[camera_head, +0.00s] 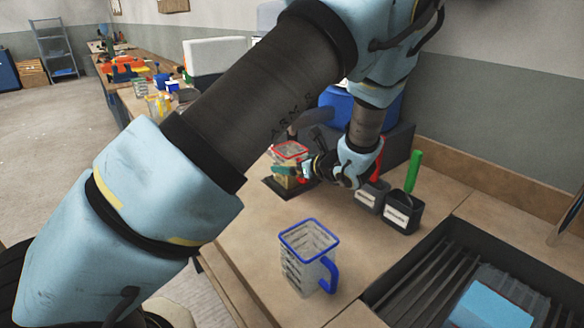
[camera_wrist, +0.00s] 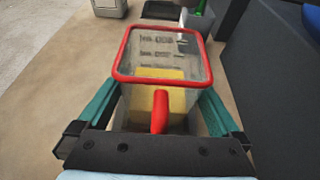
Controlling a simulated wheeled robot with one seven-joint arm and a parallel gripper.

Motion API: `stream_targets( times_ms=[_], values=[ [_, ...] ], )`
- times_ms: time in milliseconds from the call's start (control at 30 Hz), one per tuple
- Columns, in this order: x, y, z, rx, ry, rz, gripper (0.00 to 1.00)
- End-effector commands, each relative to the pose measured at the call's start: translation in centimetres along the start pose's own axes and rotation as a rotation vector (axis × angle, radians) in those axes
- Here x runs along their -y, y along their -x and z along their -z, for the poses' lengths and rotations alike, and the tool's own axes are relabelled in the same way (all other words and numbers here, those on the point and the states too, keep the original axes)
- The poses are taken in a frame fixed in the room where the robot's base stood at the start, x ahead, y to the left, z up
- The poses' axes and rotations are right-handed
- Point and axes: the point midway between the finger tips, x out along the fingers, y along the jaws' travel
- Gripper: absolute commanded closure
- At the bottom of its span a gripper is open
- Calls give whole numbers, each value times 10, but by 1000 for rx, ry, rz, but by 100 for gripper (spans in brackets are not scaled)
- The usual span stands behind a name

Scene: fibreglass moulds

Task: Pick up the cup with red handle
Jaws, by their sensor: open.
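The cup with the red handle (camera_wrist: 160,60) is a clear square measuring cup with a red rim and yellowish contents. In the wrist view it stands upright between my gripper's two green fingers, with its red handle (camera_wrist: 160,112) toward the palm. In the head view the cup (camera_head: 289,152) stands on a dark square base on the bench, with my gripper (camera_head: 291,171) around it from the right. The fingers are open, one on each side of the cup. I cannot tell whether they touch its walls.
A clear cup with a blue rim and handle (camera_head: 308,254) stands nearer on the bench. Dark labelled containers (camera_head: 402,212) stand to the right, one holding a green-handled tool (camera_head: 413,170). A dark ribbed tray (camera_head: 417,292) is at the lower right. Bench between is clear.

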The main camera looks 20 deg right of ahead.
Motion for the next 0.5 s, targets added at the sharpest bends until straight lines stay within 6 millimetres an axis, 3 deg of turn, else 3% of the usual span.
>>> stream_targets(
  times_ms=[100, 500],
  values=[
    [0, 0, 0, 0, 0, 0, 2],
    [0, 0, 0, 0, 0, 0, 47]
  ],
)
